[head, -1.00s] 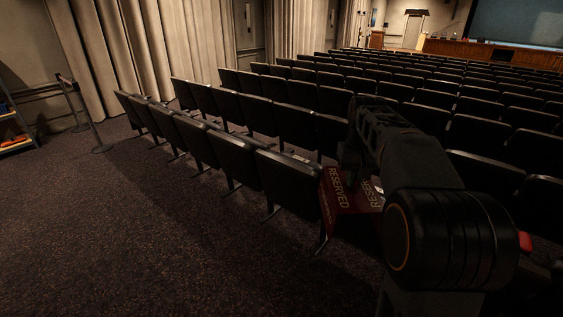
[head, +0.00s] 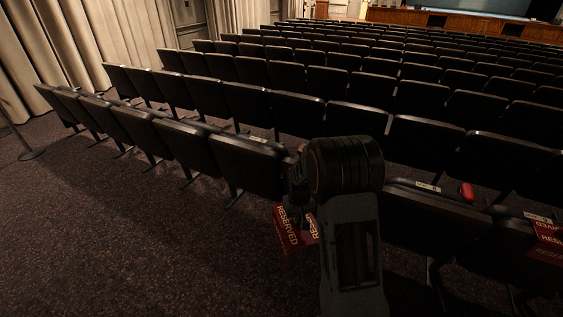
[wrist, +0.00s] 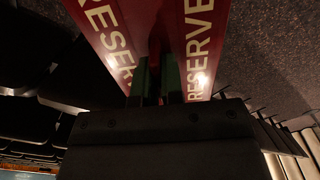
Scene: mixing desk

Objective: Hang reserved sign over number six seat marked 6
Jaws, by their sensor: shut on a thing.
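The red folded sign with RESERVED in pale letters (head: 287,232) is held by my gripper (head: 297,208), in front of the nearest row of seats. In the wrist view the sign's two red panels (wrist: 200,45) spread to either side of my gripper's fingers (wrist: 158,82), which are shut on it. Small white labels sit on some seat backs, one on the back right of my arm (head: 428,186) and one on the back left of it (head: 262,140). Their numbers are too small to read, so I cannot tell which seat is number 6.
Another red RESERVED sign (head: 547,240) hangs over a seat back at the right edge. A small red object (head: 467,192) shows near the seat tops. Rows of dark seats extend ahead. The carpet (head: 110,240) at left is clear. A barrier post (head: 20,140) stands at far left.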

